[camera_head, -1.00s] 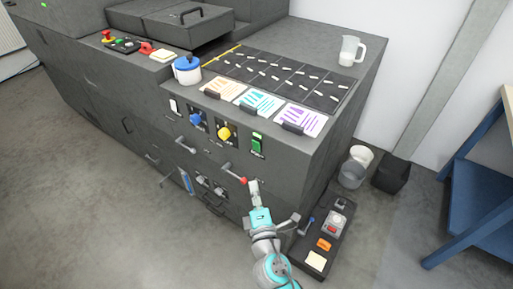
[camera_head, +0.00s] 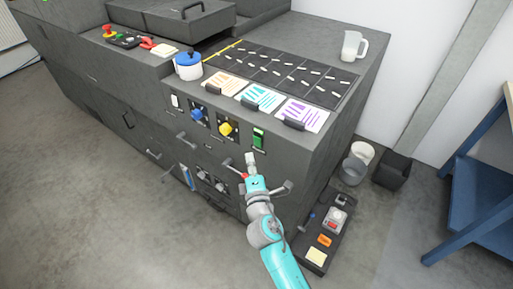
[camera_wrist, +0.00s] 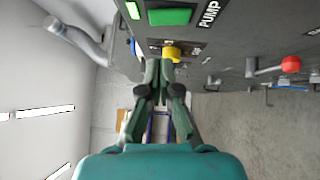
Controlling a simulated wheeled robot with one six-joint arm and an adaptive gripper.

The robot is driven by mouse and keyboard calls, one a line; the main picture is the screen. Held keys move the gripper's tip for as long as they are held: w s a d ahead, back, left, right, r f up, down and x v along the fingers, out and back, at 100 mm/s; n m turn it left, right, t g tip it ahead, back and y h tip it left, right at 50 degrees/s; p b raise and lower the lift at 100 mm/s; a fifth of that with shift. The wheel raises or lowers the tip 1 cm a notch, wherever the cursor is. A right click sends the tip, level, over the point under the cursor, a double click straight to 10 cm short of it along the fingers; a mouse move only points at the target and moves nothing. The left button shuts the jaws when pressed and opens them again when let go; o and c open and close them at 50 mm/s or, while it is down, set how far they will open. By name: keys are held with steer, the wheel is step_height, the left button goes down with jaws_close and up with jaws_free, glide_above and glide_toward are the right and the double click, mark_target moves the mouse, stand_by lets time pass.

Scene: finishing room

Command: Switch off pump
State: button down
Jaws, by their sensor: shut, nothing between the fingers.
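The pump switch (camera_head: 258,138) is a green rocker on the front face of the dark grey machine, right of the yellow knob. My gripper (camera_head: 250,158) is shut and empty, just below the switch in the head view. Its fingertips (camera_wrist: 160,66) are close together in the wrist view, with the green rocker beyond them. I see no contact with the switch.
A yellow knob (camera_head: 226,128) and a blue knob (camera_head: 197,112) sit left of the switch. A red-ended lever (camera_wrist: 290,64) juts out near my gripper. A grey handle (camera_wrist: 78,40) sticks out on the other side. Open floor (camera_head: 120,220) lies to the left.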

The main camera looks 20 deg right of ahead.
mark_target(254, 138)
steer(key=shift+w+d+r, duration=0.15)
steer(key=shift+w+d, duration=0.75)
steer(key=shift+w, duration=0.1)
steer(key=shift+w+d+r, duration=0.15)
steer(key=shift+w+d, duration=0.7)
steer(key=shift+w, duration=0.1)
steer(key=shift+w+d+r, duration=0.1)
steer(key=shift+d, duration=0.05)
